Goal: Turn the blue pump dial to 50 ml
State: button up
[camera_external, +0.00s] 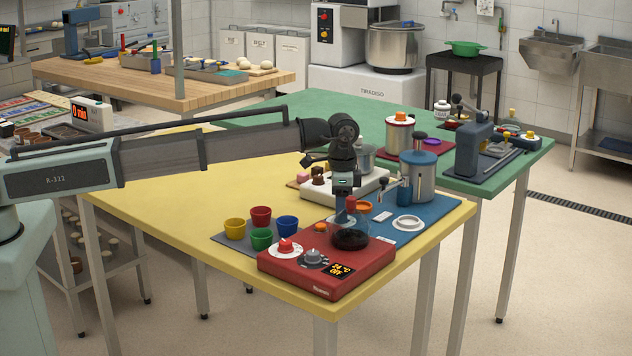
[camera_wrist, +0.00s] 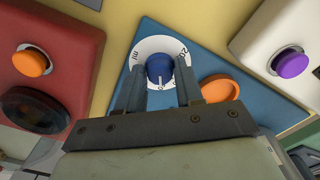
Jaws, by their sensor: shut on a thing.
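The blue pump dial (camera_wrist: 159,67) is a round knob in a white scale ring (camera_wrist: 146,47) on a blue base (camera_wrist: 235,112). In the wrist view, the fingers of my gripper (camera_wrist: 159,80) stand on both sides of the knob and are shut on it. The knob's white mark points down in the picture, towards my wrist. "ml" shows at the ring's left and what looks like "20" at its right; the lower figures are too small or covered to read. In the external view, my gripper (camera_external: 344,190) hides the dial; the blue pump canister (camera_external: 418,178) stands behind right.
A red unit (camera_external: 325,270) with dials and a glass flask (camera_external: 350,233) stands close in front. A white unit (camera_external: 325,197) is just behind my gripper. Coloured cups (camera_external: 261,217) are to the left. The yellow table (camera_external: 170,190) is clear at far left.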

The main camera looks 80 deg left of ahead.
jog(key=c, duration=0.4)
jog(key=shift+n, duration=0.7)
jog(key=o, duration=1)
notch_tip(320, 180, up, 14)
jog(key=shift+f, duration=0.1)
